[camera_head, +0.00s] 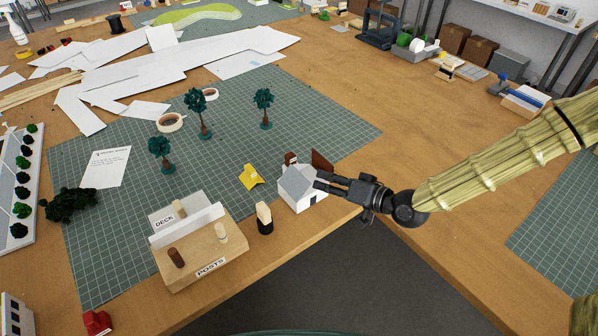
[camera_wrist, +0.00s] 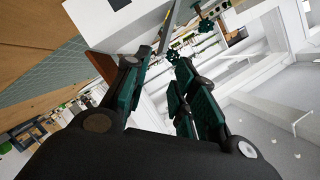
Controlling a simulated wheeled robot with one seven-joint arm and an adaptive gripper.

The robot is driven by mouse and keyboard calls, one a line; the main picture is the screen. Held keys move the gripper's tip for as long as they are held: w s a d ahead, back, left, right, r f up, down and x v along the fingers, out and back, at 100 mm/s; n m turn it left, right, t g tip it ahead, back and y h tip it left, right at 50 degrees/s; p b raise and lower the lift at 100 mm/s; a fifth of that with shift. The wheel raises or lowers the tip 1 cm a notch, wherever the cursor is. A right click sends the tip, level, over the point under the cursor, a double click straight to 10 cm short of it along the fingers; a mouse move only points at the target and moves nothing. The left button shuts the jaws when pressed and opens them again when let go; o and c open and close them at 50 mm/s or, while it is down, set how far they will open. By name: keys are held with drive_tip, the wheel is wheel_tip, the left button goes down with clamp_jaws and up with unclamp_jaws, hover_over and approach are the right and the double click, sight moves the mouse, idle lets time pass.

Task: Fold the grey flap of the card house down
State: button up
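The card house (camera_head: 301,201) is small and white, with a grey sloping roof panel (camera_head: 296,181) on top. It stands near the front edge of the table, on the corner of the green mat. My gripper (camera_head: 318,181) is at the right side of the house, its fingers level with the roof. In the wrist view my gripper (camera_wrist: 164,58) is open, with a gap between the fingers. A white wall of the house (camera_wrist: 90,20) fills the top there, and a thin grey strip (camera_wrist: 169,28) stands beyond the fingertips. I cannot tell whether the fingers touch the house or which grey part is the flap.
A brown panel (camera_head: 322,160) stands just behind the house. A yellow folded piece (camera_head: 251,177), a dark-and-cream peg (camera_head: 264,218) and a wooden posts box (camera_head: 195,262) stand to the left. Model trees (camera_head: 264,104) are farther back.

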sight(298, 173)
drive_tip(key=p+x, duration=0.2)
drive_tip(key=x, duration=0.8)
drive_tip(key=shift+a+f, duration=0.1)
drive_tip(key=shift+a, duration=0.05)
clamp_jaws()
